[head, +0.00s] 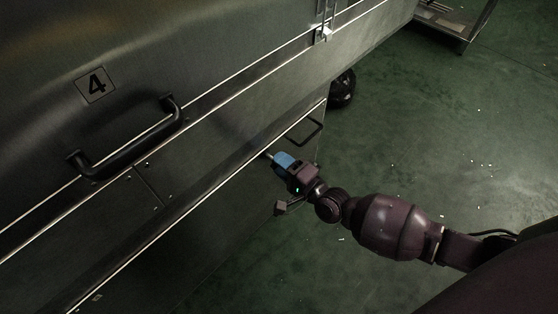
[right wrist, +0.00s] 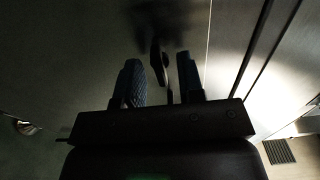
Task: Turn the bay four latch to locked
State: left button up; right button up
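The bay four panel bears a "4" plate (head: 95,84) at the upper left of the head view. My right gripper (head: 272,157) reaches in from the right, with its blue fingers against the lower part of the metal housing. In the right wrist view its two fingers (right wrist: 160,82) stand apart. A dark narrow lever (right wrist: 159,62), which looks like the latch, lies between them with small gaps on both sides. In the head view the gripper hides most of the lever, so its exact turn cannot be told. My left gripper is not in view.
A black bar handle (head: 125,145) sticks out below the plate. A metal clasp (head: 323,22) sits at the top. The green floor (head: 430,150) at right is open, with small scraps and a cart (head: 455,25).

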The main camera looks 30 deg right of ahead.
pick_arm(q)
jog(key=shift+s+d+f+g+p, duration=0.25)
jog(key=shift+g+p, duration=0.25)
jog(key=shift+p, duration=0.3)
pick_arm(e)
jog(key=v, duration=0.9)
jog(key=shift+s, duration=0.25)
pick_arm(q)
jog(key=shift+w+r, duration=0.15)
pick_arm(e)
jog(key=shift+r, duration=0.15)
